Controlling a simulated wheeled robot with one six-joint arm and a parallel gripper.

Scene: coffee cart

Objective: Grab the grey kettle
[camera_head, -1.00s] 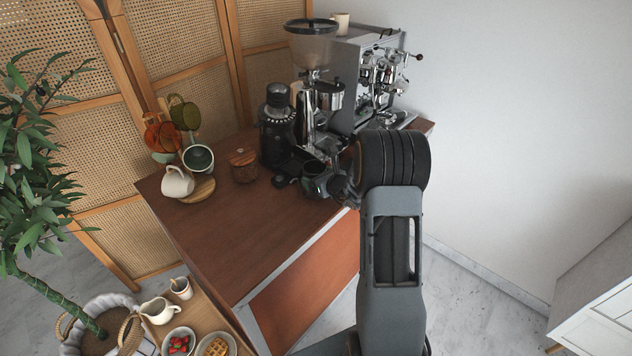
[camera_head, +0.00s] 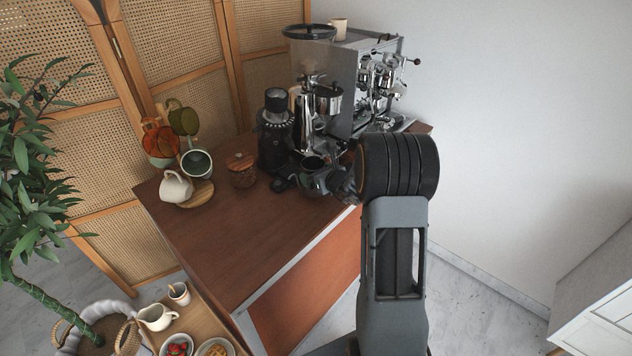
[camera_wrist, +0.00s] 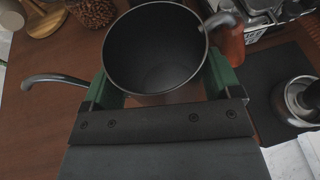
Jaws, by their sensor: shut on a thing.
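The grey kettle (camera_head: 316,180) is at the right front part of the wooden counter, partly hidden by my arm in the head view. In the wrist view I look down into the open top of the kettle (camera_wrist: 155,55); its spout and handle stick out to either side. My gripper (camera_wrist: 158,88) has its green fingers on both sides of the kettle and is shut on it. The kettle looks upright. I cannot tell whether its base touches the counter.
A black grinder (camera_head: 275,135) and the espresso machine (camera_head: 365,85) stand behind the kettle. A wooden-lidded jar (camera_head: 241,172) and tilted cups (camera_head: 176,186) are to the left. The counter's front left (camera_head: 235,235) is clear. A lower tray (camera_head: 205,318) holds food.

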